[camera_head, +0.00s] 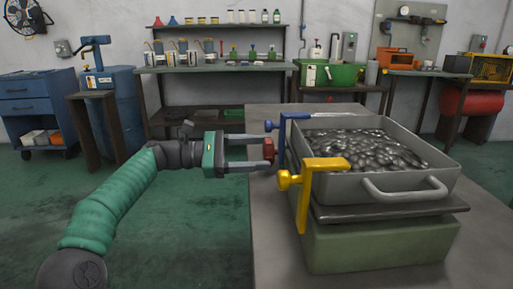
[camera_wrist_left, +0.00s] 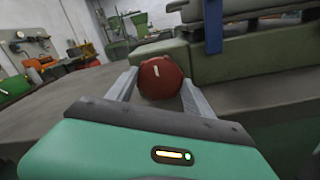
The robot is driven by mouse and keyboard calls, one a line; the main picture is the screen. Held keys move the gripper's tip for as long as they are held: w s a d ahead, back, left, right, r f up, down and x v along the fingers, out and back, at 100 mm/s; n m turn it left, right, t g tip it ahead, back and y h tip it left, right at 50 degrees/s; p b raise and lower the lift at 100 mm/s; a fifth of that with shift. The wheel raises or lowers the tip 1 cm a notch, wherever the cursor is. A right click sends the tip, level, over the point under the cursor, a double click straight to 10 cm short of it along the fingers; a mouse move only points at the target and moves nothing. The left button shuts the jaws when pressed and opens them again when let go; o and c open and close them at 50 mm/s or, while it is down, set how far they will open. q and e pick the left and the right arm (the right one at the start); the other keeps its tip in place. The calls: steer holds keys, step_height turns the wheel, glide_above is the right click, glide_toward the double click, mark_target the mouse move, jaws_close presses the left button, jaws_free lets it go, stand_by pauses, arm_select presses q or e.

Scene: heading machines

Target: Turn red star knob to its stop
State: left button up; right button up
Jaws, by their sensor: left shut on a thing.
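The red star knob (camera_head: 269,150) is at the left side of the machine, between the blue clamp and the yellow clamp. In the left wrist view the knob (camera_wrist_left: 160,79) is a dark red rounded piece with a short white mark on its face. The mark stands nearly upright, tilted a little. My left gripper (camera_head: 265,151) comes in from the left with its two fingers on either side of the knob, shut on it. In the left wrist view its fingers (camera_wrist_left: 158,88) flank the knob. The knob's shaft is hidden. My right gripper is not in view.
A grey tray (camera_head: 400,192) of dark lumps sits on a green base (camera_head: 380,245) on the grey table (camera_head: 275,250). A yellow clamp (camera_head: 305,190) and a blue clamp (camera_head: 281,140) stand close to my left gripper. Open floor lies to the left.

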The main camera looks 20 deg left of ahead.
arm_select(q)
steer(key=shift+m, duration=1.3)
steer(key=o, duration=1.4)
steer(key=shift+f, duration=0.1)
